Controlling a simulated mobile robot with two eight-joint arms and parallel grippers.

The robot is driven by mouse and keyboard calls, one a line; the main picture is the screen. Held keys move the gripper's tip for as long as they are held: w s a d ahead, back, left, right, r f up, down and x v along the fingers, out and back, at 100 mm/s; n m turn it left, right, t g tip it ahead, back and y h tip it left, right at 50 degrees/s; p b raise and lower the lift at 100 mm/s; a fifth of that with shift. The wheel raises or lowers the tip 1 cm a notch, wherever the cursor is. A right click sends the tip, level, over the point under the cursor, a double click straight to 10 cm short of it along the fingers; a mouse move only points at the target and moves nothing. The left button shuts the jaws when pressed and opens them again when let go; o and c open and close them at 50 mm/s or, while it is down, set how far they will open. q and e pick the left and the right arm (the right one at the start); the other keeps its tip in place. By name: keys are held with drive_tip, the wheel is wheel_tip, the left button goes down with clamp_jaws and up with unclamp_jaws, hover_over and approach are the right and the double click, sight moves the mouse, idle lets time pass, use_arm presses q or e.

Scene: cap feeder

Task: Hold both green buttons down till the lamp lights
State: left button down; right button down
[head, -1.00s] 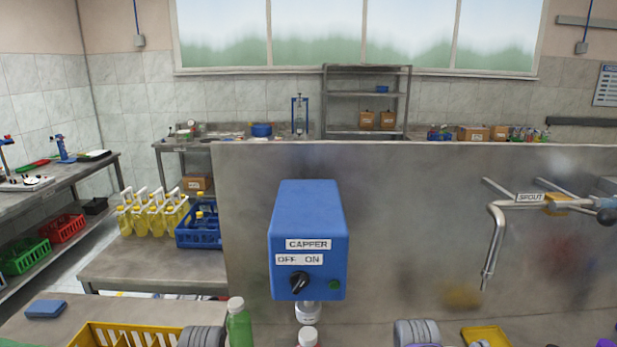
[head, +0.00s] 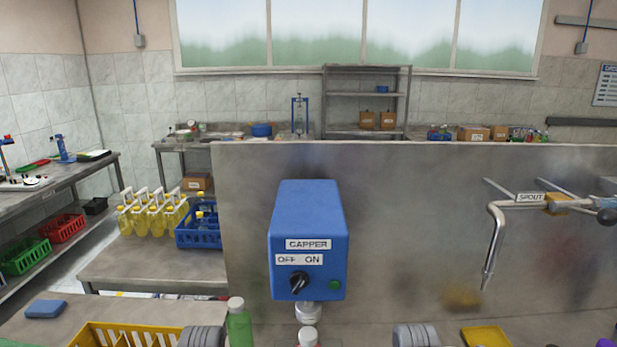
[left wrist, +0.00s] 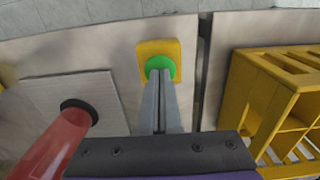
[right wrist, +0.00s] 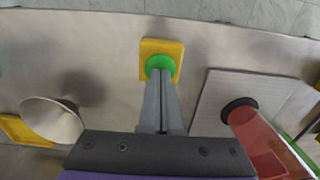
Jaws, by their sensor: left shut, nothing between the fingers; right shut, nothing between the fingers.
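In the left wrist view a round green button (left wrist: 160,67) sits on a yellow square base (left wrist: 158,48). My left gripper (left wrist: 161,77) is shut and empty, its fingertips over the button's near part. In the right wrist view the other green button (right wrist: 159,66) sits on its yellow base (right wrist: 160,47). My right gripper (right wrist: 161,76) is shut and empty, its fingertips over that button's near part. Both tips appear to meet the buttons; how far these are pressed I cannot tell. On the blue capper box (head: 308,225) a small round piece (head: 334,285) shows dull green, with no clear glow.
A green bottle (head: 239,322) and a white-capped bottle (head: 308,338) stand near the capper. A yellow crate (head: 125,332) is at the left, a spout (head: 492,245) at the right. A red translucent tube (left wrist: 55,143) is beside my left gripper, another (right wrist: 258,140) beside my right.

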drive_tip(key=shift+f, duration=0.35)
drive_tip(key=shift+r, duration=0.1)
idle(0.6)
